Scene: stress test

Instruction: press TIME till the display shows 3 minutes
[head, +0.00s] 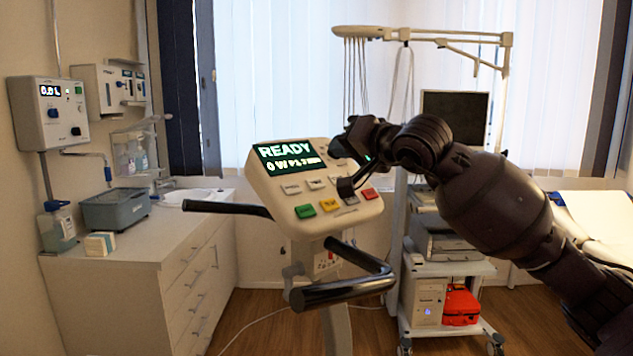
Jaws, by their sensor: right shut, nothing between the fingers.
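The cream console (280,218) stands on a post in the middle of the head view. The line below starts with 0 W P1; the digit before MIN is too small to read surely. Pale keys, including one (316,183), sit under the display, with a green key (305,211), a yellow key (330,204) and a red key (370,194) in the lower row. Key labels are not legible. My right gripper (345,188) is shut and empty, its tip at the key panel's right half, hiding part of it. Contact cannot be told. My left gripper is out of view.
Black handlebars (345,288) stick out in front of and left of the console. A white cabinet (130,275) with a grey bin (115,209) stands at left. A wheeled cart (455,268) with a dark monitor (455,117) stands behind at right.

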